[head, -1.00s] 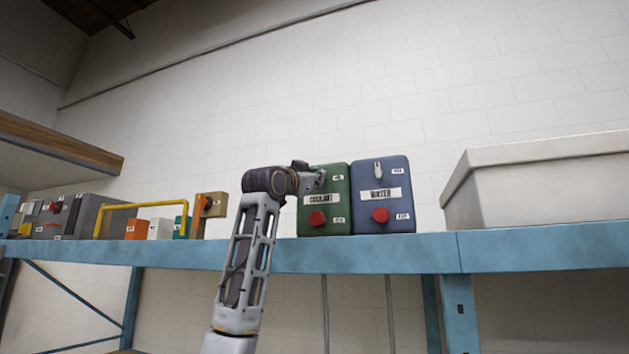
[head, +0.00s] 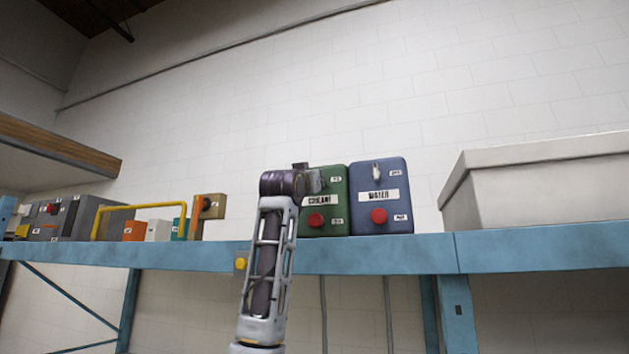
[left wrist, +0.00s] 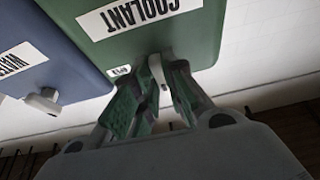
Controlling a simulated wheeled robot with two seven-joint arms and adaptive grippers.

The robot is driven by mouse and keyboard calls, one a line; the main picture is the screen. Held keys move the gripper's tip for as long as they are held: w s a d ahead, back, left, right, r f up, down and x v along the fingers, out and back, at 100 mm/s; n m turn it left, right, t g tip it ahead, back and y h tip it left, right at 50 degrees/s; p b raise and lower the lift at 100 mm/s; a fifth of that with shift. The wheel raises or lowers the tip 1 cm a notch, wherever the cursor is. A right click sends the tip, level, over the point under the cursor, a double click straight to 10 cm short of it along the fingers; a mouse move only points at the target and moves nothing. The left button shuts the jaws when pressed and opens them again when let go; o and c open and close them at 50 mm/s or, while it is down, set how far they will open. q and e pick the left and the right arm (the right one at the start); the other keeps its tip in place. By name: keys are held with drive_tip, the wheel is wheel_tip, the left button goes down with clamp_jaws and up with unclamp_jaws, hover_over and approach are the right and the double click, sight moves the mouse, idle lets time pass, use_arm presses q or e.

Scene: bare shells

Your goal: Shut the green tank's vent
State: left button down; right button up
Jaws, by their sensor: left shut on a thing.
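The green tank (head: 337,200), labelled COOLANT, stands on the blue shelf against the blue WATER tank. It has a red knob (head: 316,220) low on its front. My left gripper (head: 316,181) is at the tank's upper left front and hides its vent in the head view. In the left wrist view, where the labels appear upside down, the green tank (left wrist: 150,45) fills the top. My left gripper's fingers (left wrist: 158,92) are shut on a small pale vent lever (left wrist: 156,68), mostly hidden between them. I cannot tell the lever's angle. My right gripper is not in view.
The blue tank (head: 396,190) has its own upright pale lever (head: 377,171) and red knob. A large white bin (head: 540,185) stands right on the blue shelf (head: 380,255). A yellow bar (head: 140,207) and several small boxes stand left.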

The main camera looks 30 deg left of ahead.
use_arm(q)
drive_tip(key=shift+r, duration=0.1)
drive_tip(key=c, duration=1.5)
unclamp_jaws()
drive_tip(key=shift+s, duration=0.1)
drive_tip(key=shift+v, duration=5.95)
